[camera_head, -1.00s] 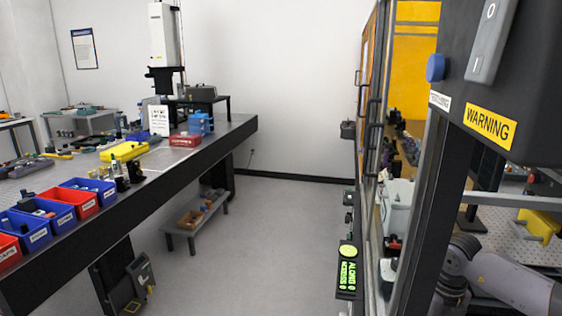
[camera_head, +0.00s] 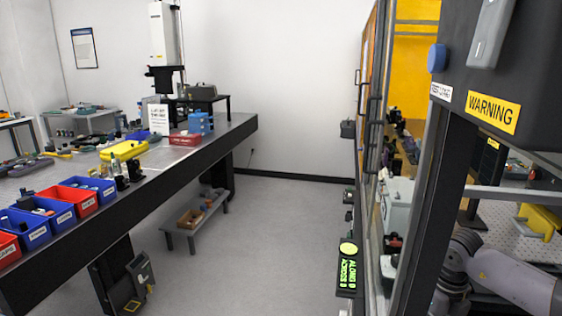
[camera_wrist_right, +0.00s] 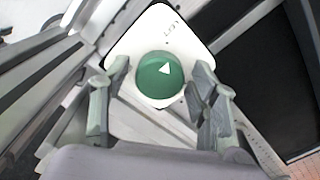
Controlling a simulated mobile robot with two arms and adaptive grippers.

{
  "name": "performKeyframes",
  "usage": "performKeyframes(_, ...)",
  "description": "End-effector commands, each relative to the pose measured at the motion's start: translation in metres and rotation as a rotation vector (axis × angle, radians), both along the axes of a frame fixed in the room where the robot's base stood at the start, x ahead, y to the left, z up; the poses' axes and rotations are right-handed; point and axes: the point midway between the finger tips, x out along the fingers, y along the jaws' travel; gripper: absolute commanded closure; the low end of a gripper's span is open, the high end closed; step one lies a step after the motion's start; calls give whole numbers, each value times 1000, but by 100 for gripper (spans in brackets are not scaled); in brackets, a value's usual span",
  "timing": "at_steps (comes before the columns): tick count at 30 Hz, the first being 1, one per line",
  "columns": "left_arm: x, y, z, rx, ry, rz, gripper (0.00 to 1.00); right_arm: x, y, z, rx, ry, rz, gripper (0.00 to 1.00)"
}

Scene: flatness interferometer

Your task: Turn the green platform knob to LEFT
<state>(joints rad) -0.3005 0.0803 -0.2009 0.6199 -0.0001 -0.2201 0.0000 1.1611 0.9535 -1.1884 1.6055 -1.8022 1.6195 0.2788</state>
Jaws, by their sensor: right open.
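The green platform knob (camera_wrist_right: 159,76) is a round green cap with a white triangular mark, on a white plate (camera_wrist_right: 184,45) in the right wrist view. Small lettering stands on the plate above the knob, too blurred to read surely. The triangle sits right of the knob's middle. My right gripper (camera_wrist_right: 158,82) is open, with one finger on each side of the knob; I cannot tell whether either finger touches it. In the head view my right arm shows at the lower right, but its gripper is hidden. My left gripper is not in view.
A dark machine frame with a WARNING label (camera_head: 492,111) and a blue button (camera_head: 437,58) stands close at the right. A long bench (camera_head: 150,185) with blue and red bins runs along the left. The floor (camera_head: 265,250) between them is clear, beside a low grey stand (camera_head: 192,232).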

Motion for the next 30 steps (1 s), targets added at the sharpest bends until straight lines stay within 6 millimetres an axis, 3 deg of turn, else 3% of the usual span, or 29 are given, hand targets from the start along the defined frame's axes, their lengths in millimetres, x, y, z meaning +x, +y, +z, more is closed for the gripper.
performKeyframes(5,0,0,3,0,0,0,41,0,0,5,0,0,0,45)
performKeyframes(21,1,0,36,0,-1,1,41,0,0,57,0,0,0,45)
performKeyframes(30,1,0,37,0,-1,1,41,0,0,60,0,1,0,45)
